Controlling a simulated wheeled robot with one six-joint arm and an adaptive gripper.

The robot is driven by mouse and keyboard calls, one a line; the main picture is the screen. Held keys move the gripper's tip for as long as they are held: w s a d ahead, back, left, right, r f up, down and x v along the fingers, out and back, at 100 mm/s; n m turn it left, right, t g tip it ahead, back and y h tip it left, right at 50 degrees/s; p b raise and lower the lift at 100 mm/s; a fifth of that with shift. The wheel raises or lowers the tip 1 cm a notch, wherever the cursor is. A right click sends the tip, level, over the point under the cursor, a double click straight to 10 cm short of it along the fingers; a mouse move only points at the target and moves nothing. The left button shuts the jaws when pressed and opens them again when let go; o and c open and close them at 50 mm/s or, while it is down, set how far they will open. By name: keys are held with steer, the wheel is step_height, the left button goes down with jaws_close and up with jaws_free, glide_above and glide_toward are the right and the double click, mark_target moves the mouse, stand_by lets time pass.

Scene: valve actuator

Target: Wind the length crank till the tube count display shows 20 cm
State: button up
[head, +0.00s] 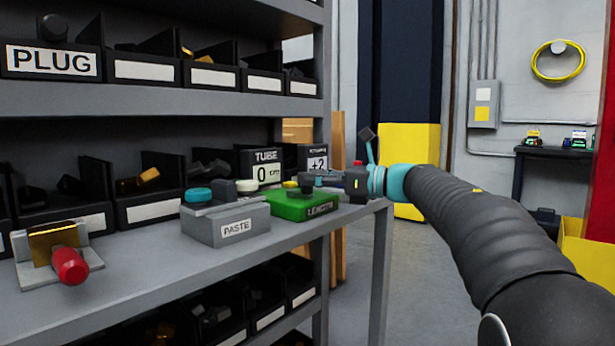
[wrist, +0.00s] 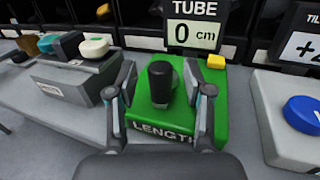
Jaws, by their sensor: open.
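The green length box (head: 293,204) stands on the grey shelf and is labelled LENGTH; it fills the middle of the wrist view (wrist: 222,128). A dark upright crank knob (wrist: 160,82) stands on it. The tube count display (head: 262,168) behind the box reads 0 cm, also in the wrist view (wrist: 194,33). My gripper (wrist: 163,88) is open, with one finger on each side of the knob and gaps visible between. In the head view my gripper (head: 318,180) is above the green box and partly hides the crank.
A grey PASTE box (head: 232,226) with a teal knob stands left of the green box. A second display (head: 318,160) reading +2 is at the right, near a box with a blue button (wrist: 303,112). A yellow button (wrist: 215,62) sits on the green box's back right. Parts bins line the shelf's back.

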steer(key=shift+x, duration=0.9)
jaws_close()
steer(key=shift+s+b, duration=0.15)
steer(key=shift+b, duration=0.25)
